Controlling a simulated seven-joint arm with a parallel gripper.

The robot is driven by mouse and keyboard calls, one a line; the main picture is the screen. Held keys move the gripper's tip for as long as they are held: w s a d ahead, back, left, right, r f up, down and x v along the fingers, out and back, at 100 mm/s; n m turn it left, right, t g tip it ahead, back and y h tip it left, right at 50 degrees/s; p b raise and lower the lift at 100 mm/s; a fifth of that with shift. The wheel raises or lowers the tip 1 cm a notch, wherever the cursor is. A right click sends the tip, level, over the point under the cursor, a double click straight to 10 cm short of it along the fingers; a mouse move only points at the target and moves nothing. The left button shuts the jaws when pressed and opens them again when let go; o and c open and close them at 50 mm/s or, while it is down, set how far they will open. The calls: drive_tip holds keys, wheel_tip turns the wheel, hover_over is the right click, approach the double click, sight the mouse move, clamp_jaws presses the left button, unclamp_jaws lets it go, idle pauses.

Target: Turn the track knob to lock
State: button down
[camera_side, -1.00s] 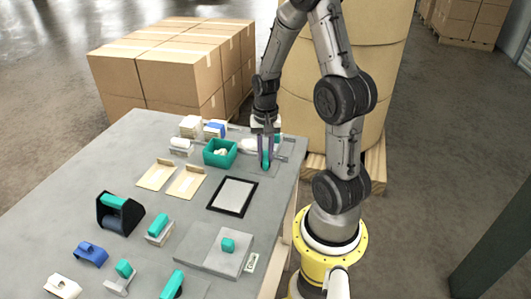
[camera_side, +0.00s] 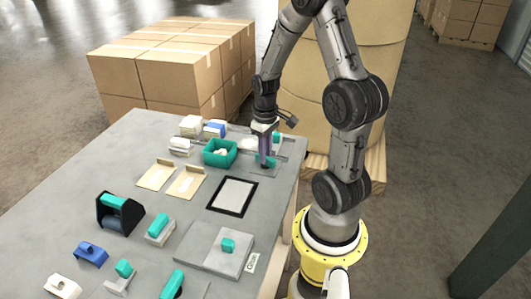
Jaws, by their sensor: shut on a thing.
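The teal track knob (camera_side: 260,164) stands on a small grey plate (camera_side: 257,173) near the table's far right edge. My gripper (camera_side: 265,161) points straight down over it, with its fingers shut on the knob. The fingers hide much of the knob, so its exact angle and any lock mark are too small to read.
A teal open bin (camera_side: 220,157) stands close on the left of my gripper. A white and teal part on rails (camera_side: 277,139) lies just behind it. A black-framed pad (camera_side: 232,196) lies in front. Several other fixtures with teal or blue handles fill the near left of the table (camera_side: 70,205).

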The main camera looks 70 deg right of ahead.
drive_tip(key=shift+r+n, duration=0.1)
drive_tip(key=shift+n, duration=1.3)
drive_tip(key=c, duration=0.8)
unclamp_jaws()
drive_tip(key=shift+o, duration=0.2)
wheel_tip(320, 180, up, 14)
